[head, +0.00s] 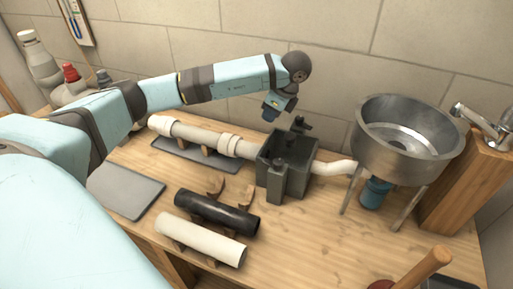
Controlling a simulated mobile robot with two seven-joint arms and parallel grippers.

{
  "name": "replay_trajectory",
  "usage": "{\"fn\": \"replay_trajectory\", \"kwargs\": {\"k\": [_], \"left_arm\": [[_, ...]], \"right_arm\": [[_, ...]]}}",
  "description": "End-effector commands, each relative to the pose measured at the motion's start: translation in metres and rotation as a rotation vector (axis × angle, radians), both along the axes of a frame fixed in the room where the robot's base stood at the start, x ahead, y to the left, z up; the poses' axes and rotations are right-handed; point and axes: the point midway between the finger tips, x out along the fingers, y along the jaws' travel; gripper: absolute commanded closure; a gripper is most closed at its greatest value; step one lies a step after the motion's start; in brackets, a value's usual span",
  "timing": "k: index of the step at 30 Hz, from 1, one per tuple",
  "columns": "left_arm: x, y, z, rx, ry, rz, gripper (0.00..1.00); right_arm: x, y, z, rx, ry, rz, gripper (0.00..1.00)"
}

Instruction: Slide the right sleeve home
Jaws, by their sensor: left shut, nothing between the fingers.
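A cream pipe (197,136) runs level from the left into the dark vise (286,162). A wide cream sleeve (230,145) sits around the pipe just left of the vise. Another wide collar (160,123) is at the pipe's left end. A curved cream pipe (335,167) comes out right of the vise toward the sink. Whether the sleeve touches a joint is too small to tell. My left gripper (270,115) is shut and empty, pointing down above and behind the vise, apart from the sleeve. My right gripper is out of view.
A black pipe (217,212) and a cream pipe (200,239) lie on wooden cradles in front. A metal sink (408,140) stands right, beside a wooden block (468,185) with a tap. A plunger handle (425,268) rises front right. Bottles (40,62) stand back left.

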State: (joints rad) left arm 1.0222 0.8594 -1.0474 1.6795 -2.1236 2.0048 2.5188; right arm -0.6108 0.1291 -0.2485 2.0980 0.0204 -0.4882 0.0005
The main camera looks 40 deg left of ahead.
Motion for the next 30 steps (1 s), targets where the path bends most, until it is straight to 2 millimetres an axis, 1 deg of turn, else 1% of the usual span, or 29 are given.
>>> {"fn": "replay_trajectory", "kwargs": {"k": [1,5,8,11,18,21,22,24,27,30], "left_arm": [[0.000,0.002,-0.007,0.005,-0.001,0.004,1.00],[0.000,0.004,-0.011,0.010,0.000,0.008,1.00],[-0.002,0.007,-0.020,0.009,0.002,0.008,1.00],[-0.004,0.014,-0.037,0.009,0.003,0.008,1.00],[-0.011,0.032,-0.085,0.008,0.004,0.008,1.00],[-0.013,0.039,-0.103,0.009,0.002,0.007,1.00],[-0.014,0.047,-0.099,0.010,-0.001,0.009,1.00],[-0.018,0.057,-0.099,0.009,0.000,0.009,1.00],[-0.021,0.067,-0.099,0.009,0.001,0.008,1.00],[-0.023,0.073,-0.099,0.008,0.000,0.006,1.00]], "right_arm": [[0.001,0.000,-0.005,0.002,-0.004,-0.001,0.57],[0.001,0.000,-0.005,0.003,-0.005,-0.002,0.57],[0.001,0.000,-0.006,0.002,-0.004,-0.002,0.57],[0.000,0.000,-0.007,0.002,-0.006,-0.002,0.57],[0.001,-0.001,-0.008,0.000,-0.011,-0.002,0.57],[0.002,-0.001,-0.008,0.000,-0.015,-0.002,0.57],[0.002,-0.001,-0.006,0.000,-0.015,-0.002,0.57],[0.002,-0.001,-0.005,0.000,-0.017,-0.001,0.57],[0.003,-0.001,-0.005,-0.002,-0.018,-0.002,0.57],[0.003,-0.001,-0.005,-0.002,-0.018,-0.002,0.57]]}}
